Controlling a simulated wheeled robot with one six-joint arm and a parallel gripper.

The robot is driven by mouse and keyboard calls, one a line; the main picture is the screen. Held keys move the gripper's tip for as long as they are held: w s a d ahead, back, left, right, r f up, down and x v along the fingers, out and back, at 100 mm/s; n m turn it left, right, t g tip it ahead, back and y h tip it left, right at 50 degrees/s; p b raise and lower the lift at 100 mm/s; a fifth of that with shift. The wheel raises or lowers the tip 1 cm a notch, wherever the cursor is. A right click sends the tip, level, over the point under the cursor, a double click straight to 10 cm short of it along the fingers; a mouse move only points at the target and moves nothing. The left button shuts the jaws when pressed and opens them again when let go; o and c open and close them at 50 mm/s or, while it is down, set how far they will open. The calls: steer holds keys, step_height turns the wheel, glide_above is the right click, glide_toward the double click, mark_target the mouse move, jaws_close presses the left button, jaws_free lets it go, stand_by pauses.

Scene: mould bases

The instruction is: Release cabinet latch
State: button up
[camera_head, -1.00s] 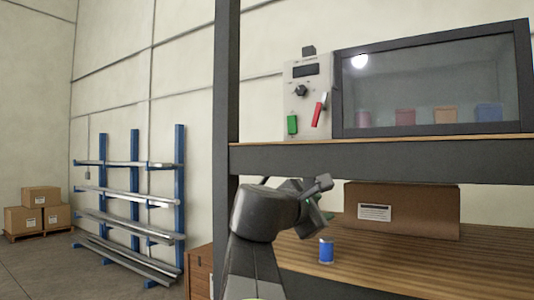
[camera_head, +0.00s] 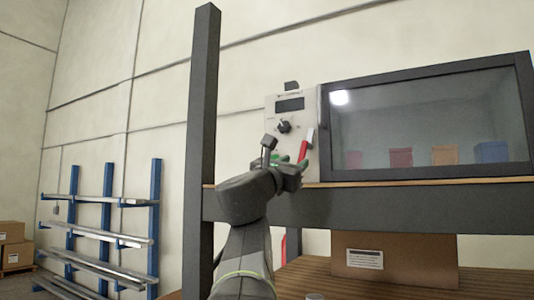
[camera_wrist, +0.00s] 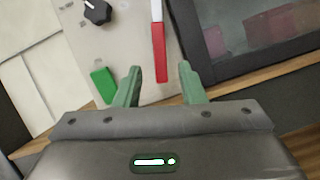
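The cabinet (camera_head: 325,130) has a dark-framed glass door and stands on the upper shelf. On its pale control panel (camera_head: 272,112) is a red lever (camera_head: 305,146) with a white upper part, which I take as the latch. The lever also shows in the wrist view (camera_wrist: 158,45), tilted only slightly there. My gripper (camera_head: 290,163) is in front of the lower panel. In the wrist view its two green fingers (camera_wrist: 160,72) are open and apart, with the lever's red lower end in line between them. I cannot tell the depth gap. The green switch (camera_wrist: 103,84) is left of the fingers.
A black knob (camera_head: 284,126) and a dark display (camera_head: 290,104) are on the panel. The wooden shelf edge (camera_wrist: 240,86) runs just below it. A dark upright post (camera_head: 203,120) stands left of my arm. A cardboard box (camera_head: 420,262) is on the lower shelf.

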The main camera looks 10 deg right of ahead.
mark_target(301, 159)
steer(key=p+x, duration=0.1)
steer(key=x, duration=0.4)
steer(key=shift+w+d, duration=0.1)
steer(key=shift+d, duration=0.1)
